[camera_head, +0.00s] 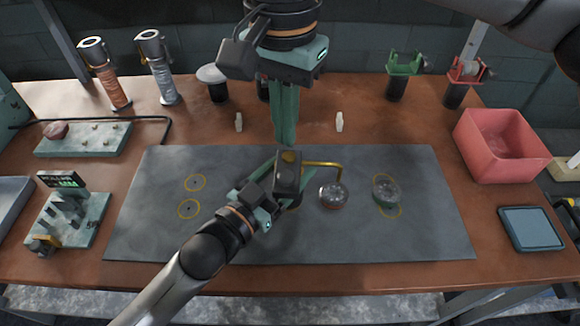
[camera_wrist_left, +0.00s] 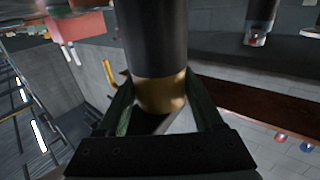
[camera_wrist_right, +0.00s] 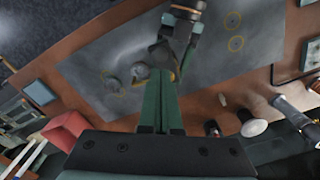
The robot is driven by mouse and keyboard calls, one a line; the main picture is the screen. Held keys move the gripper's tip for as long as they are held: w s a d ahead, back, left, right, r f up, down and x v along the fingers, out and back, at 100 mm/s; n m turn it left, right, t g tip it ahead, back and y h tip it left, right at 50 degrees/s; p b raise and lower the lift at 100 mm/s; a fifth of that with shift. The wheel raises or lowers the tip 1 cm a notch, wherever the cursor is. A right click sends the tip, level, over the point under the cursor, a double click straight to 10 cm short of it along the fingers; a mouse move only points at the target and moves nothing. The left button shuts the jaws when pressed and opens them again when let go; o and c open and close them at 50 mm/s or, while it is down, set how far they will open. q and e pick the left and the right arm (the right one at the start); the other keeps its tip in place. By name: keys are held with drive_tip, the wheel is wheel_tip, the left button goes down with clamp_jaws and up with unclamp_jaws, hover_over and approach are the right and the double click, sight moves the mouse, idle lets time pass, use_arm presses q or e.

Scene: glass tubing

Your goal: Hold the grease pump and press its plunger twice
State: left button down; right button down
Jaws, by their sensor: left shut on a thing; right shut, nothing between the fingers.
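The grease pump (camera_head: 289,172) is a dark body with a brass top and a thin brass spout bent to the right. My left gripper (camera_head: 277,187) is shut on it and holds it over the grey mat. In the left wrist view the dark cylinder with a gold band (camera_wrist_left: 160,92) sits between the fingers. My right gripper (camera_head: 287,140) is shut and empty, pointing down just above the pump's top; I cannot tell whether it touches. In the right wrist view the pump (camera_wrist_right: 163,53) shows past the shut fingertips (camera_wrist_right: 161,78).
A round glassy piece (camera_head: 333,195) lies under the spout's end, and a greenish disc (camera_head: 385,190) lies right of it on the mat (camera_head: 430,230). A red bin (camera_head: 500,145) and a blue-grey pad (camera_head: 531,228) stand right. The mat's left part is clear except for yellow rings.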

sight(286, 175)
drive_tip(key=shift+f, duration=2.75)
drive_tip(key=shift+f, duration=0.2)
drive_tip(key=shift+f, duration=1.15)
drive_tip(key=shift+r, duration=0.9)
drive_tip(key=shift+f, duration=0.1)
drive_tip(key=shift+f, duration=0.75)
drive_tip(key=shift+r, duration=0.85)
